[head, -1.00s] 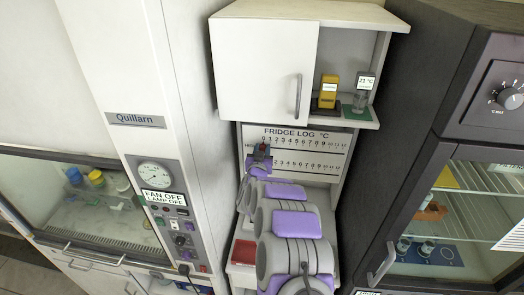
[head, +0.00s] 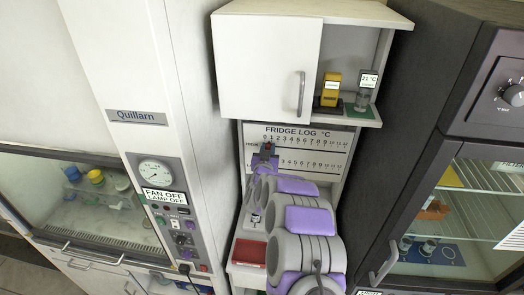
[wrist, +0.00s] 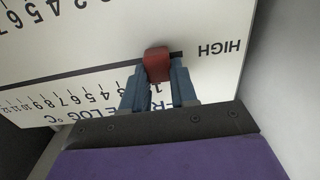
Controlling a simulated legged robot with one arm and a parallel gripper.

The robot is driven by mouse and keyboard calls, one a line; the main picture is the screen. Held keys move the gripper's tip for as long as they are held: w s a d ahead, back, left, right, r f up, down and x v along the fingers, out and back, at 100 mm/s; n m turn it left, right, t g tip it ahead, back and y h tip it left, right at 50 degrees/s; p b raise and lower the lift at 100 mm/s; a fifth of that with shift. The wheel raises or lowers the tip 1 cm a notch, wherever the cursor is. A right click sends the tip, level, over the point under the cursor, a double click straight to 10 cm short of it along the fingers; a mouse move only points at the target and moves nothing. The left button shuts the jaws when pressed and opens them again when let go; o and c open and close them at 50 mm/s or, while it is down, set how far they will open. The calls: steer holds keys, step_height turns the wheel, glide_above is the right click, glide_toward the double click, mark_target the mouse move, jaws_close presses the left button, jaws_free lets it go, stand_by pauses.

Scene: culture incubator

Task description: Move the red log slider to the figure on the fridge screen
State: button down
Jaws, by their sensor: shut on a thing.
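The red log slider (wrist: 157,64) sits on the black slot of the white fridge log board (wrist: 80,48), near the slot's "HIGH" end in the wrist view, which shows the board upside down. My gripper (wrist: 159,78) is shut on the slider, with a blue finger on each side of it. In the head view my gripper (head: 267,149) is at the left end of the board (head: 345,138), by the low figures. My gripper hides part of the scale. I cannot make out a fridge screen figure for certain.
A white cabinet (head: 265,65) overhangs the board. Its open side holds a yellow device (head: 331,90) and a small display reading 21 °C (head: 369,79). A red tray (head: 250,253) lies below, left of my arm. The dark glass-doored unit (head: 398,150) stands close on the right.

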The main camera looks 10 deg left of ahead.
mark_target(317, 148)
steer(key=d+b, duration=0.2)
steer(key=d, duration=0.4)
steer(key=d+b, duration=0.2)
steer(key=d, duration=0.3)
steer(key=d+b, duration=0.2)
steer(key=d, duration=0.4)
steer(key=shift+s+d+f, duration=0.1)
steer(key=shift+s+d, duration=0.2)
steer(key=shift+d+b, duration=0.3)
steer(key=shift+d, duration=0.25)
steer(key=c, duration=0.9)
jaws_free()
steer(key=shift+s, duration=0.1)
steer(key=s+b, duration=0.2)
steer(key=s, duration=0.5)
steer(key=s+b, duration=0.2)
steer(key=s, duration=0.5)
steer(key=shift+s+a+f+b, duration=0.1)
steer(key=shift+s+a+b, duration=0.1)
steer(key=shift+b, duration=0.2)
steer(key=shift+b, duration=0.55)
steer(key=b, duration=0.5)
steer(key=shift+s, duration=0.4)
